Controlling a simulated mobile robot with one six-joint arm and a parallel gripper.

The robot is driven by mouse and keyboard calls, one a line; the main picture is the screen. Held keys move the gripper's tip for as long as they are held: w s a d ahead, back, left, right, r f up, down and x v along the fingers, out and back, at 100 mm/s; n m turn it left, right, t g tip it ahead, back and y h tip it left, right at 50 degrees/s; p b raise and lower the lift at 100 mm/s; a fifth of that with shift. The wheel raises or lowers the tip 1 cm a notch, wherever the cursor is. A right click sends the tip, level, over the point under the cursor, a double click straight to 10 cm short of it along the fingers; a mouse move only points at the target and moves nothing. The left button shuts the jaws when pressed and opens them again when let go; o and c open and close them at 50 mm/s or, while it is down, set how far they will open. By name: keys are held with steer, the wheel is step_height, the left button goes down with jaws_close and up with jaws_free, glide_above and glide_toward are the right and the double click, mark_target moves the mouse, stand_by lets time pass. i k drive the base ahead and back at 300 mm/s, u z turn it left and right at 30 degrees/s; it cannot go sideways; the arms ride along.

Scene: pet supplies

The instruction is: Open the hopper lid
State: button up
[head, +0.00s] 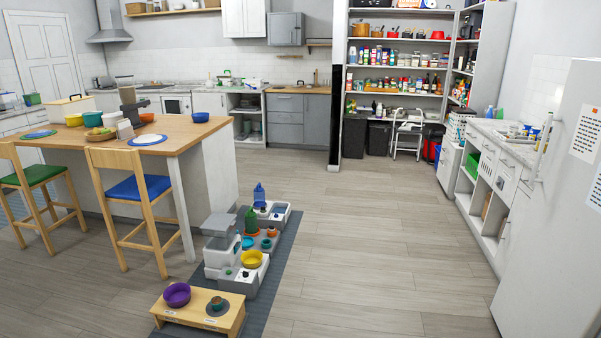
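A pet feeder with a boxy, pale translucent hopper (219,247) stands on the dark floor mat, left of the middle of the head view. A flat grey lid (219,224) lies over its top; it is too small to tell whether it is fully shut. A white base unit (239,278) with a yellow bowl (252,259) stands in front of it. My gripper is not in view, so its state is hidden.
The dark mat (268,282) also holds a wooden stand (200,318) with a purple bowl (177,294), a green bottle (250,222) and a blue bottle (259,194). The island (212,180) and stools stand left. Open floor (370,250) lies right.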

mark_target(218, 222)
steer(key=u, duration=0.05)
steer(key=i, duration=1.55)
steer(key=u, duration=0.55)
steer(key=i, duration=0.7)
steer(key=u, duration=1.05)
steer(key=i, duration=1)
steer(key=u, duration=0.6)
